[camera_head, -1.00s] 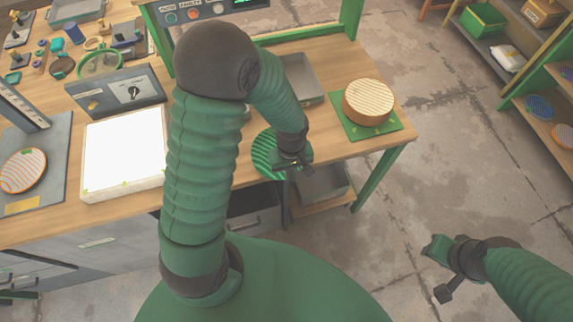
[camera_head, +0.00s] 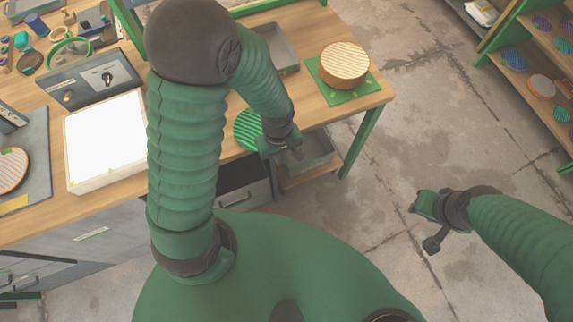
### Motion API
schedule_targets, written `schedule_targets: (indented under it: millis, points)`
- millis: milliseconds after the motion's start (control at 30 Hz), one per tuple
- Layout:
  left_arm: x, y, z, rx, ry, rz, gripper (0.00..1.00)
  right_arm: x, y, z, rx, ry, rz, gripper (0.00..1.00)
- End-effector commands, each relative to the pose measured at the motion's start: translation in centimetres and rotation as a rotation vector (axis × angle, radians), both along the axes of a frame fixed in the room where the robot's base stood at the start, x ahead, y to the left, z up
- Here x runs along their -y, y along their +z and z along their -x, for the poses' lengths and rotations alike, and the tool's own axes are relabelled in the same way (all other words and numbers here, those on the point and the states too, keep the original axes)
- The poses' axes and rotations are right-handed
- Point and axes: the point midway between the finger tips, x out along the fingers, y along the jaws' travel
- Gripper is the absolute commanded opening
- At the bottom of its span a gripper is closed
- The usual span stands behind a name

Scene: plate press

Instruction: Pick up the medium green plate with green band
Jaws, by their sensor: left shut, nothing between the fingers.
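A green plate with lighter green stripes (camera_head: 247,130) lies on the wooden table (camera_head: 318,108) near its front edge. My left arm hides part of it. My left gripper (camera_head: 293,154) is shut and empty, just right of the plate, at the table's front edge. The plate is not between its fingers. I cannot tell whether the gripper touches its rim. My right gripper (camera_head: 418,208) hangs over the floor at the right, far from the plate. I cannot tell whether its jaws are open.
A striped round stack (camera_head: 345,60) stands on a green mat (camera_head: 346,96). A grey tray (camera_head: 280,47) lies behind the plate. A white lit panel (camera_head: 105,138) and a control box (camera_head: 95,88) stand left. A grey bin (camera_head: 317,150) sits below the table edge. Shelves (camera_head: 515,62) stand right.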

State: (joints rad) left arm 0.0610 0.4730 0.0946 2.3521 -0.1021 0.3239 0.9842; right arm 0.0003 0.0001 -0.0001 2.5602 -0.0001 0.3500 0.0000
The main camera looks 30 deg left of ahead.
Motion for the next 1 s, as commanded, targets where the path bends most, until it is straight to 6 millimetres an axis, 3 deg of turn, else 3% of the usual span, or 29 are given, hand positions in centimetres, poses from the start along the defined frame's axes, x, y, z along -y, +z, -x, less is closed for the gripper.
schedule_targets:
  millis: [200, 433, 633, 767, 867, 1000]
  points:
    - [4.3, -0.2, 3.7, 0.001, -0.007, 0.000, 0.00, 0.0, -1.5, 0.0, 0.000, 0.000, 0.000, 0.34]
    - [6.1, -0.1, 5.2, 0.001, -0.001, 0.000, 0.00, 0.0, -1.7, 0.0, 0.000, 0.000, 0.000, 0.34]
    - [6.1, 0.0, 5.2, 0.000, 0.000, 0.000, 0.00, 0.0, -1.6, 0.0, 0.000, 0.000, 0.000, 0.34]
    - [5.7, 0.5, 4.8, 0.018, -0.042, 0.002, 0.16, 0.0, -1.6, 0.0, 0.000, 0.000, 0.000, 0.34]
    - [4.3, 2.3, 3.6, 0.071, -0.207, 0.000, 0.29, 0.0, -1.6, 0.0, 0.000, 0.000, 0.000, 0.34]
    - [1.4, 5.7, 2.0, 0.165, -0.544, -0.039, 0.29, 0.0, -1.6, 0.0, 0.000, 0.000, 0.000, 0.34]
